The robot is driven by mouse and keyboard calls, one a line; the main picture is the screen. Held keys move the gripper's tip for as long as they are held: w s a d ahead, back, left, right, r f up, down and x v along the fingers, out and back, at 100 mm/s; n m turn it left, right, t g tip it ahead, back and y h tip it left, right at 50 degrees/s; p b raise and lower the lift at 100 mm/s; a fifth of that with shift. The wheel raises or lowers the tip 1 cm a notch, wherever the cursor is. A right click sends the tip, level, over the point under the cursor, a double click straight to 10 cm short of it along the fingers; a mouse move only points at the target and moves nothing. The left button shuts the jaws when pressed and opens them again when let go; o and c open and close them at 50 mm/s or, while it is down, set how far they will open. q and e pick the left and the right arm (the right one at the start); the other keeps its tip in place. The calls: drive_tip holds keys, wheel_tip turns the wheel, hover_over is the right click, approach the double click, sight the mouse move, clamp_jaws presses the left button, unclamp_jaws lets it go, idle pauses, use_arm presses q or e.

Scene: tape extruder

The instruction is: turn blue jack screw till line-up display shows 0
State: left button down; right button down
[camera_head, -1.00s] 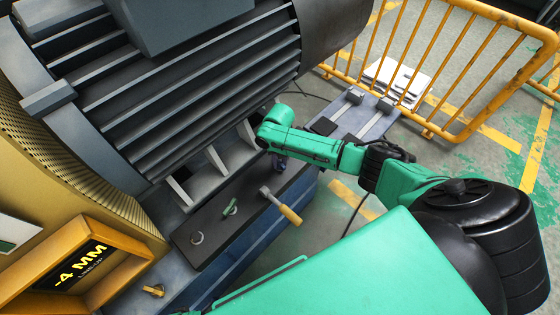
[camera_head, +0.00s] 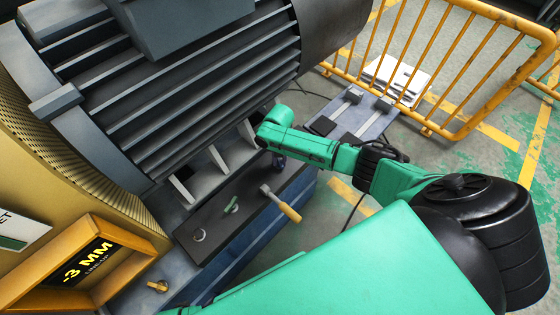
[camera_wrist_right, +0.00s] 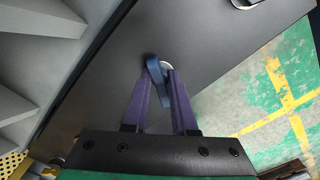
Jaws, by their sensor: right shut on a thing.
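The line-up display (camera_head: 86,263) in its orange frame reads -3 MM in yellow figures, at the lower left of the head view. The blue jack screw (camera_wrist_right: 154,72) shows in the right wrist view as a blue handle on the dark plate, with a round pale part beside it. My right gripper (camera_wrist_right: 162,85) is shut on the blue handle between its purple fingers. In the head view the right gripper (camera_head: 279,160) is small, below the motor's right end, and the screw is mostly hidden there. My left gripper is not in view.
A yellow railing (camera_head: 470,60) stands at the right.

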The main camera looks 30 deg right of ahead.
drive_tip(key=shift+r+m+p, duration=0.15)
drive_tip(key=shift+m+p, duration=0.3)
drive_tip(key=shift+m, duration=0.85)
drive_tip(key=shift+m+p, duration=0.45)
drive_tip(key=shift+m, duration=0.95)
